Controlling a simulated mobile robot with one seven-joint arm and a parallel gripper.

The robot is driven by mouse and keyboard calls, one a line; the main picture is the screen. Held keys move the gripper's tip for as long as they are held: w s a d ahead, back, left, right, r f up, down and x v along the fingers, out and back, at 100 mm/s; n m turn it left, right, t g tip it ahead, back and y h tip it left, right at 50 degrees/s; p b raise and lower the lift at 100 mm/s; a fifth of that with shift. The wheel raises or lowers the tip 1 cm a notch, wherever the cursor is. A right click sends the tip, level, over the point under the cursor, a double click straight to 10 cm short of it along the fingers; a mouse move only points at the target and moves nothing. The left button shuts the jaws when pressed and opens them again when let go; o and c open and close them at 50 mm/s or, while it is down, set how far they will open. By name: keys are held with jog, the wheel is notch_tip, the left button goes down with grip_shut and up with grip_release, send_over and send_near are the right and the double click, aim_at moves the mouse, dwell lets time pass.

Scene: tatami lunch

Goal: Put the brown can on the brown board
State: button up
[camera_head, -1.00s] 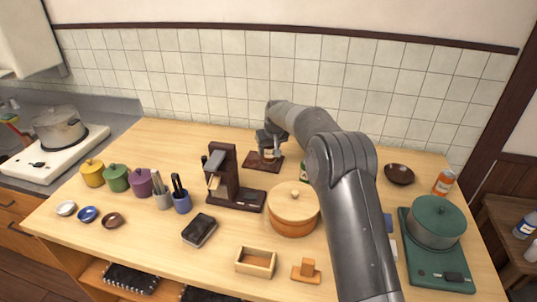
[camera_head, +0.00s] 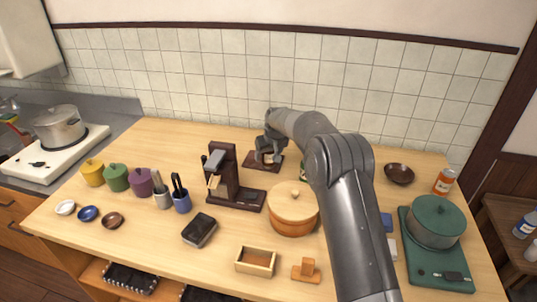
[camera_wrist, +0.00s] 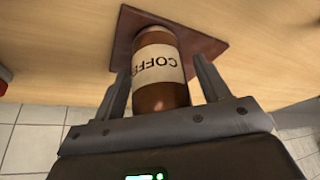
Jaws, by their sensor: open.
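The brown can (camera_wrist: 160,98), with a cream label reading COFFEE, stands on the brown board (camera_wrist: 196,45) in the wrist view. My gripper (camera_wrist: 160,66) is open, with one finger on each side of the can. A gap shows between the can and the right finger; contact on the left is hard to tell. In the head view my gripper (camera_head: 269,147) is at the back of the table over the brown board (camera_head: 253,164). There the can is small and mostly hidden by the gripper.
A dark brown coffee machine (camera_head: 222,178) stands left of the board. A wooden pot (camera_head: 292,212) is in front of it. A green bottle, partly hidden by my arm, is to the right. The tiled wall (camera_head: 200,90) is close behind.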

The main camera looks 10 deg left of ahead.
jog(key=v, duration=1.2)
jog(key=shift+r, duration=0.2)
jog(key=s+d+r+m+t+h, duration=0.1)
jog(key=s+d+r+m, duration=0.1)
jog(key=s+d+r, duration=0.65)
jog(key=s+d+r+m+h, duration=0.1)
jog(key=s+d+r, duration=0.5)
jog(key=s+d, duration=0.55)
jog(key=s+d+f+m, duration=0.2)
jog(key=s+d, duration=0.4)
jog(key=s, duration=0.6)
jog(key=s+d+f+m, duration=0.2)
jog(key=s+d, duration=0.4)
jog(key=s, duration=0.7)
jog(key=shift+s+d+f+t+h, duration=0.2)
jog(key=shift+f+t+h, duration=0.2)
jog(key=shift+f, duration=0.4)
